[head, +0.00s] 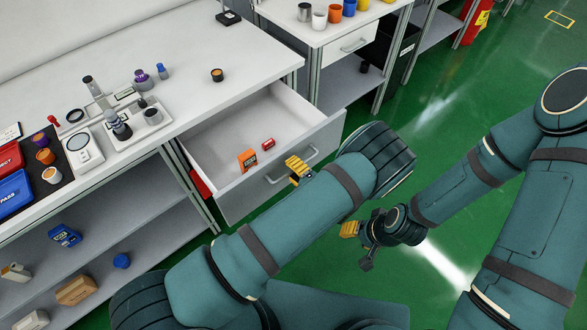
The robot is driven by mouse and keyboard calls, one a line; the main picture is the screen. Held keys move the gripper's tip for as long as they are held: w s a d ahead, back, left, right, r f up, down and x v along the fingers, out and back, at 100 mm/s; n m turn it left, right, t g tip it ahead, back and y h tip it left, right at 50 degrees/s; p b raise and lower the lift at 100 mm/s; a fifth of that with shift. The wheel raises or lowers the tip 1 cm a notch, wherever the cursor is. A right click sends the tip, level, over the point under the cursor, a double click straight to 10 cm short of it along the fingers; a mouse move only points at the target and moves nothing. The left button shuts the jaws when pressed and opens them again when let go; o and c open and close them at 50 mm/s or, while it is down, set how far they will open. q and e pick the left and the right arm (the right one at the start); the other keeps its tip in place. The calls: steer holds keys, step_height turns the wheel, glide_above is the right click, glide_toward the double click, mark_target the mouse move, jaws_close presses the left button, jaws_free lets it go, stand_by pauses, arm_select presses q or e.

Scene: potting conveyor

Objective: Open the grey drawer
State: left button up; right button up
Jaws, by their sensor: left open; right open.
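The grey drawer (265,196) under the white workbench is pulled out, so its white inside shows. An orange box (247,159) and a small red item (268,143) lie in it. Its bar handle (312,156) is on the front face. My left gripper (297,168) is open, its yellow fingertips at the handle. Whether they touch or straddle the bar I cannot tell, as the gripper hides part of it. My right gripper (357,243) is open and empty, over the green floor, to the right of and nearer than the drawer.
A shelf below holds small boxes. A second bench (282,18) with pots and a closed drawer (347,46) stands behind. Green floor is clear at right.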

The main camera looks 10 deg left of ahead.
arm_select(q)
step_height(320, 180, up, 10)
steer(key=shift+r, duration=0.1)
stand_by(0.4)
stand_by(0.4)
steer(key=s+a+f+n+g+h, duration=0.2)
steer(key=s+a+f+n+g, duration=0.1)
steer(key=s+f+n+g, duration=0.3)
steer(key=s+a+f+n+g+h, duration=0.2)
steer(key=s+a+f+n+g, duration=0.15)
steer(key=s+n, duration=0.4)
steer(key=s+d+f+n+g+h, duration=0.35)
steer(key=s+d+n+h, duration=0.2)
steer(key=s+n, duration=0.3)
steer(key=w+r+n+t+h, duration=0.2)
steer(key=n+h, duration=0.1)
steer(key=n, duration=0.8)
steer(key=w+d+r+n+t+h, duration=0.1)
steer(key=w+r+n+t+h, duration=0.1)
steer(key=n, duration=1)
steer(key=shift+d+t+h, duration=0.3)
steer(key=shift+t+h, duration=0.2)
steer(key=shift+h, duration=0.25)
steer(key=shift+w+r, duration=0.1)
